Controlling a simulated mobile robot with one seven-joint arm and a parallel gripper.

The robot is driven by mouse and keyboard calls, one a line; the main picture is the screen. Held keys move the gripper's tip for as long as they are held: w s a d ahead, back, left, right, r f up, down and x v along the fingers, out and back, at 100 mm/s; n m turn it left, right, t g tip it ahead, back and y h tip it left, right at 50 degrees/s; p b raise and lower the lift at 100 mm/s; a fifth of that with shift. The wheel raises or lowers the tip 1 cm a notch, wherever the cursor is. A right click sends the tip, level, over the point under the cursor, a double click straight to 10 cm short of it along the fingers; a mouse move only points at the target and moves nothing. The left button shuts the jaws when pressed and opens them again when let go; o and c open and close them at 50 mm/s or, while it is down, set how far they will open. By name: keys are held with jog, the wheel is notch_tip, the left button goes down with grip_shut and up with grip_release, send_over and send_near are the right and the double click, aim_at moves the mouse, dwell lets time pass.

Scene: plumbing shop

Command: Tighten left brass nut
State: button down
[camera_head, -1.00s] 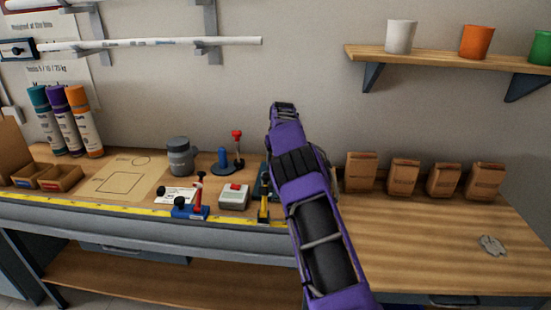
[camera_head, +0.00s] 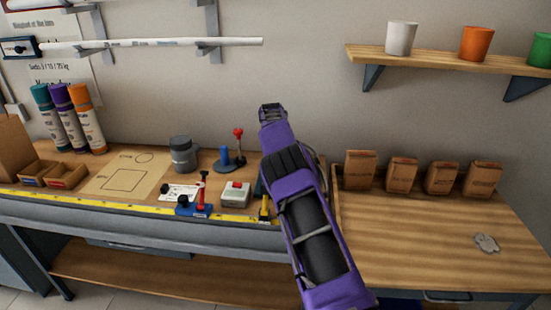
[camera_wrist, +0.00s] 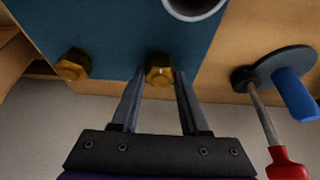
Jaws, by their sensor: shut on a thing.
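In the wrist view two brass nuts sit on a blue plate (camera_wrist: 115,30). The left brass nut (camera_wrist: 159,72) is the one nearer the red-handled lever, and it lies between the fingertips of my gripper (camera_wrist: 159,84). The gripper is shut on it, with one finger on each side. The other brass nut (camera_wrist: 73,64) is apart from the gripper, at the left of the wrist picture. In the head view my purple arm hides the gripper, both nuts and most of the plate.
Beside the nuts stand a red-handled lever (camera_wrist: 264,122) and a blue post (camera_wrist: 295,92). A grey box with a red button (camera_head: 235,195) and a red-and-blue clamp (camera_head: 196,208) are left of my arm. Paper bags (camera_head: 401,175) stand right; the right bench (camera_head: 420,235) is mostly clear.

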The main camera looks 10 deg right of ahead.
jog(key=shift+c, duration=2.1)
grip_release()
jog(key=shift+r, duration=0.15)
jog(key=v, duration=1.7)
jog(key=shift+s+a+r, duration=0.1)
